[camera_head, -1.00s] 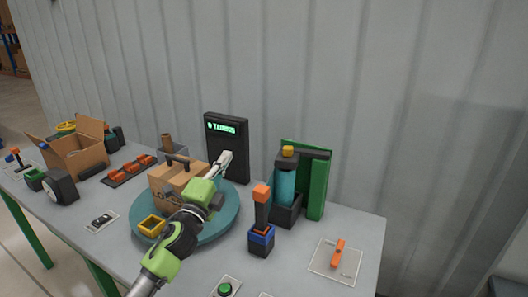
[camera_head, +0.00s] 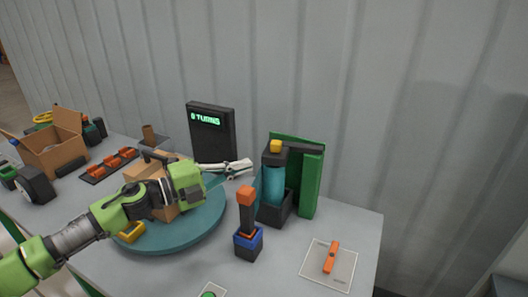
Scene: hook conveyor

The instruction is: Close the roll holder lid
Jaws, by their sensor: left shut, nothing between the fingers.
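The likely roll holder (camera_head: 312,182) stands upright at the table's right half. It has a green panel, a dark box at its foot, and a teal roll (camera_head: 273,183). A dark top piece with a yellow knob (camera_head: 276,146) sits over the roll. I cannot tell which part is the lid. My left gripper (camera_head: 245,167) is shut and empty, its fingertips just left of the teal roll in the picture and apart from it. My left arm crosses in front of a cardboard box (camera_head: 140,173) and hides part of it. My right gripper is not in view.
A teal turntable (camera_head: 190,232) carries the cardboard box and a yellow tray. A dark display (camera_head: 214,140) reads "0 TURNS". A joystick with an orange top (camera_head: 246,196) stands in front of the roll holder. An orange handle (camera_head: 332,257) lies on a plate at right.

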